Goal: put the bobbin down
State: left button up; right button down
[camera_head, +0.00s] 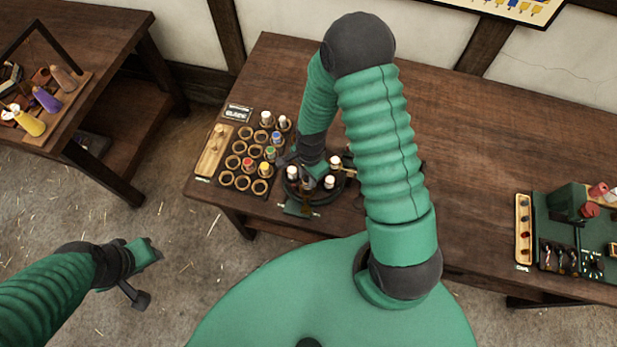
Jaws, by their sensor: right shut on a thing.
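My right arm crosses the middle of the view and bends down to the table. My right gripper (313,180) is low over a round black holder (322,196) near the table's front edge. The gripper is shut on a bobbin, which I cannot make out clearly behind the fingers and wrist. White-topped bobbins stand in the round holder close around the gripper. I cannot tell whether the held bobbin touches the holder. My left gripper (143,273) hangs over the floor at lower left, away from the table; its finger gap is unclear.
A dark rack (228,187) with ring sockets and several coloured-top bobbins stands just left of the holder. A wooden tray (213,150) lies beside it. A green machine (572,220) stands at the right. The table middle (470,170) is clear.

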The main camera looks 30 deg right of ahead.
jog(key=f, duration=0.2)
jog(key=shift+s+a+f, duration=0.3)
jog(key=shift+a, duration=0.1)
jog(key=shift+d+f, duration=0.15)
jog(key=shift+d, duration=0.2)
jog(key=c, duration=1.2)
grip_release()
jog(key=shift+w+d+f, duration=0.1)
jog(key=shift+w+d, duration=0.05)
jog(key=shift+d, duration=0.1)
jog(key=shift+o, duration=0.4)
jog(key=shift+a, duration=0.1)
